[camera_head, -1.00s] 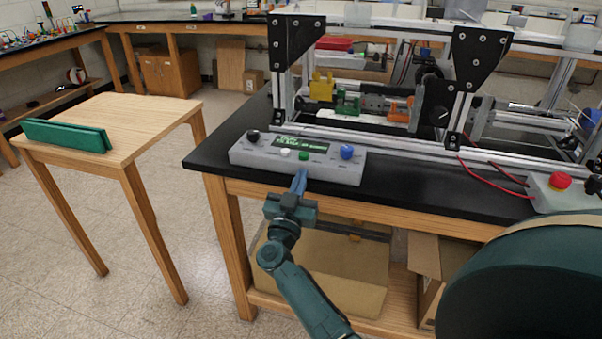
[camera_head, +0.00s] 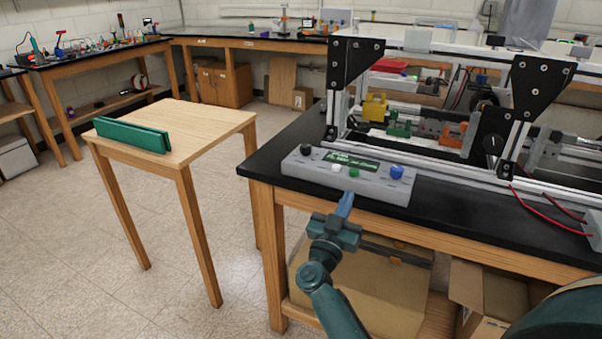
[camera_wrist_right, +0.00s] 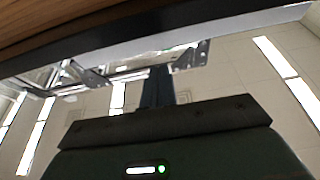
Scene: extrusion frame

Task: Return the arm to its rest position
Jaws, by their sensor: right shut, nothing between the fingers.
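My right gripper (camera_head: 345,203) is shut and empty. It points up in front of the black bench's front edge, just below the grey control box, and I cannot tell whether it is clear of the edge. In the right wrist view its closed fingers (camera_wrist_right: 158,88) stick up beneath the dark bench edge. My right arm (camera_head: 325,285) reaches up from the bottom of the head view. My left gripper is not in view.
The grey control box (camera_head: 318,171) with knobs and buttons sits on the black bench (camera_head: 262,168). The extrusion frame (camera_head: 455,165) stands behind it. A small wooden table (camera_head: 205,125) with a green block (camera_head: 130,135) is at the left. Floor between them is open.

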